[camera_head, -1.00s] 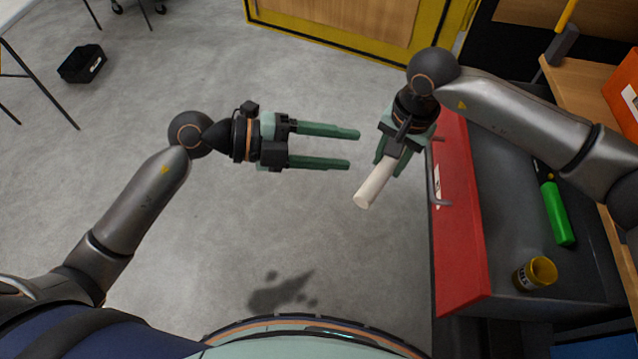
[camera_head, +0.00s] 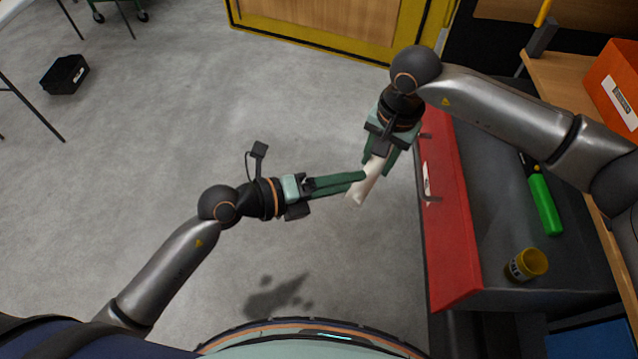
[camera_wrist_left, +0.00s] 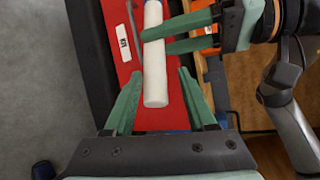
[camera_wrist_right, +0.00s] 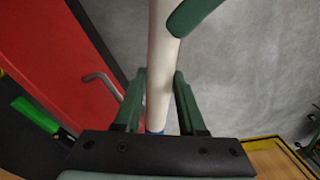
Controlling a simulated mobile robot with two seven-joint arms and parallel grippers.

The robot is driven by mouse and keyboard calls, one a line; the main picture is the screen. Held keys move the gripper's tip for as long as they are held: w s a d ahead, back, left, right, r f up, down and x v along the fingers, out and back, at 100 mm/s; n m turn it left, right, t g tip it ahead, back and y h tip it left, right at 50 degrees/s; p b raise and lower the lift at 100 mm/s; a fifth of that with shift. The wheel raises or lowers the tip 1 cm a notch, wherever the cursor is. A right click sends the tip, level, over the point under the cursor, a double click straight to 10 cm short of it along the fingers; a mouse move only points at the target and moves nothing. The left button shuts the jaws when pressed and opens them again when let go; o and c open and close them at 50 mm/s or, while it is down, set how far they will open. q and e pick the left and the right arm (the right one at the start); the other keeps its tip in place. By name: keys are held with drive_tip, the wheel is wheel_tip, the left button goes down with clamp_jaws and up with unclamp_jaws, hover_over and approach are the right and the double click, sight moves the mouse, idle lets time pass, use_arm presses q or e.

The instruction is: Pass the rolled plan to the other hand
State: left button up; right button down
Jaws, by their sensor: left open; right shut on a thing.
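The rolled plan (camera_head: 362,188) is a white tube, held tilted by my right gripper (camera_head: 378,160), which is shut on its upper part. It shows in the left wrist view (camera_wrist_left: 155,60) and in the right wrist view (camera_wrist_right: 160,70), where a blue band shows near my right fingers (camera_wrist_right: 155,100). My left gripper (camera_head: 358,182) is open, with its fingertips at the free lower end of the plan. In the left wrist view the plan's end lies between and just ahead of my left fingers (camera_wrist_left: 155,88). I cannot tell whether they touch it.
A red drawer front (camera_head: 448,220) with a handle stands right of the plan. On the grey top behind it are a green cylinder (camera_head: 545,203) and a yellow tin (camera_head: 527,264). An orange box (camera_head: 612,85) is at far right.

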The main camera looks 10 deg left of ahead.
sight(369, 176)
use_arm(q)
drive_tip(key=shift+x, duration=2.65)
use_arm(e)
drive_tip(key=shift+a, duration=0.1)
use_arm(q)
drive_tip(key=shift+s+d+r, duration=0.1)
drive_tip(key=shift+d+r, duration=0.05)
drive_tip(key=shift+r, duration=0.15)
clamp_jaws()
use_arm(e)
drive_tip(key=shift+f, duration=0.1)
drive_tip(key=c, duration=0.9)
unclamp_jaws()
use_arm(q)
drive_tip(key=shift+f, duration=0.2)
use_arm(e)
drive_tip(key=o, duration=0.5)
